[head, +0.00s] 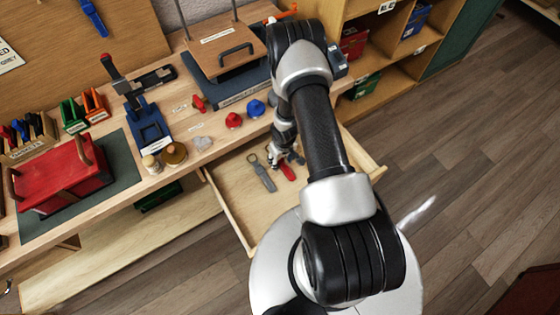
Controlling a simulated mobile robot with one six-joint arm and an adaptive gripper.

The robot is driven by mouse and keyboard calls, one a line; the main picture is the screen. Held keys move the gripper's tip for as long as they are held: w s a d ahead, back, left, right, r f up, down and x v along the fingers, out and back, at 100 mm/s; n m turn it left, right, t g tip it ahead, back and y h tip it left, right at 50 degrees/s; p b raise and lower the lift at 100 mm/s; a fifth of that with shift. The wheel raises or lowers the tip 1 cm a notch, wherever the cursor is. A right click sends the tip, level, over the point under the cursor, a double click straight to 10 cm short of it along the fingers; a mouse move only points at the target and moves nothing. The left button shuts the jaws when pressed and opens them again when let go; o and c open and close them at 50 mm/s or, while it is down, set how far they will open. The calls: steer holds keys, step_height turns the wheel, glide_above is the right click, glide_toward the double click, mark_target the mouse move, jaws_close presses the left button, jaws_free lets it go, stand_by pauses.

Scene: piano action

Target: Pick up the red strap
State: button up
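A red strap (287,171) lies in the open wooden drawer (230,190), partly hidden by my gripper. My gripper (285,161) is low in the drawer, at the upper end of the red strap. The view is too small to tell whether its fingers are open or touching the strap. A grey strap (264,178) with a ring-like end lies just left of the red one.
On the bench above stand a red knob-shaped piece (233,120), a blue one (256,108), small jars (174,153), a blue-based press (151,131) and a red toolbox (63,178). The drawer's left part is clear.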

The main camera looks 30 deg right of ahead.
steer(key=c, duration=0.9)
steer(key=shift+r+p, duration=0.45)
steer(key=shift+r, duration=0.15)
steer(key=s, duration=1.3)
steer(key=shift+s+d, duration=0.25)
steer(key=r+p, duration=0.1)
steer(key=r, duration=0.3)
steer(key=r+p, duration=0.2)
steer(key=r, duration=0.3)
steer(key=r+p, duration=0.1)
steer(key=r, duration=0.3)
steer(key=shift+w+r, duration=0.25)
steer(key=shift+r, duration=0.15)
